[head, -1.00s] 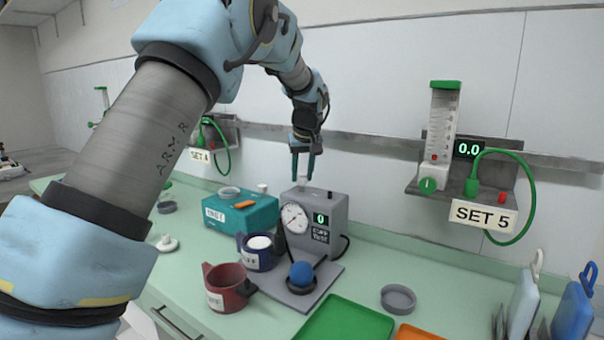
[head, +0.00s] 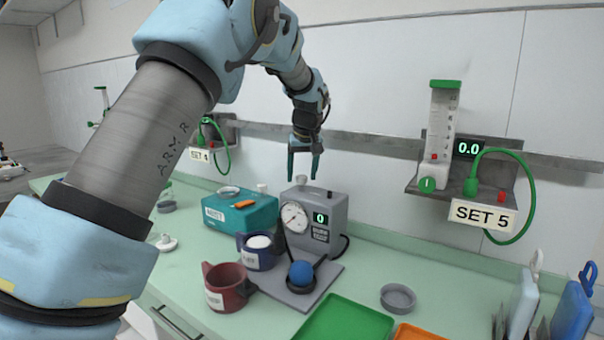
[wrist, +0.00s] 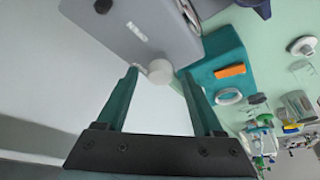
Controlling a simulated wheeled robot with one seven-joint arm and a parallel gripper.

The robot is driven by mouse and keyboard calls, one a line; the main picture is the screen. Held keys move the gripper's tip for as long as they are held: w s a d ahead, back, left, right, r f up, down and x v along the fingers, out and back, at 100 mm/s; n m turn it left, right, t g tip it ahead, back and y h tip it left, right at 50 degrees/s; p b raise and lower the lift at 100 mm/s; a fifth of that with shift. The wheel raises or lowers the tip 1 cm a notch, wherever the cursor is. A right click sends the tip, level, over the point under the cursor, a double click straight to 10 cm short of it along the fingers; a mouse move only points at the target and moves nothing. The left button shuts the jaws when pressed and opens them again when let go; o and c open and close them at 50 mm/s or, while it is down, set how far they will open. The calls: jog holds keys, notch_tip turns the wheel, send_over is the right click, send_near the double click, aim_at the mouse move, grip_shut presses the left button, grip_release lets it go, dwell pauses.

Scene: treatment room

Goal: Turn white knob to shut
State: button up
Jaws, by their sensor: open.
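The white knob (head: 301,180) stands on top of the grey gauge box (head: 337,212), near one edge. In the wrist view the white knob (wrist: 159,72) is a pale round cap. My gripper (head: 303,178) points down over the box and is open. In the wrist view the fingertips of my gripper (wrist: 158,70) lie on either side of the knob, with a gap on each side. Small white marks (wrist: 135,31) lie on the box top near the knob; I cannot read them. The box front has a round dial (head: 294,217) and a green "0" display (head: 320,218).
A teal box (head: 240,216) with an orange item (head: 245,204) stands left of the gauge box. A green tray (head: 345,322) lies at the front. Wall shelf SET 5 (head: 465,190) hangs right.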

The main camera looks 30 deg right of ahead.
jog(key=b+v, duration=0.2)
jog(key=v, duration=0.8)
jog(key=shift+s+r+b, duration=0.2)
jog(key=shift+r+b, duration=0.1)
jog(key=shift+r, duration=0.05)
jog(key=shift+a, duration=0.1)
jog(key=w+a+f+n+g, duration=0.1)
jog(key=a+f, duration=0.5)
jog(key=a, duration=0.6)
jog(key=a+f, duration=0.5)
jog(key=a, duration=0.7)
jog(key=s+a+f, duration=0.5)
jog(key=s+a, duration=0.3)
jog(key=a, duration=0.1)
jog(key=s+a+f+g+y, duration=0.1)
jog(key=s+a+f, duration=0.5)
jog(key=s+a, duration=0.2)
jog(key=a, duration=0.2)
jog(key=shift+a+n+g, duration=0.3)
jog(key=shift+n, duration=0.1)
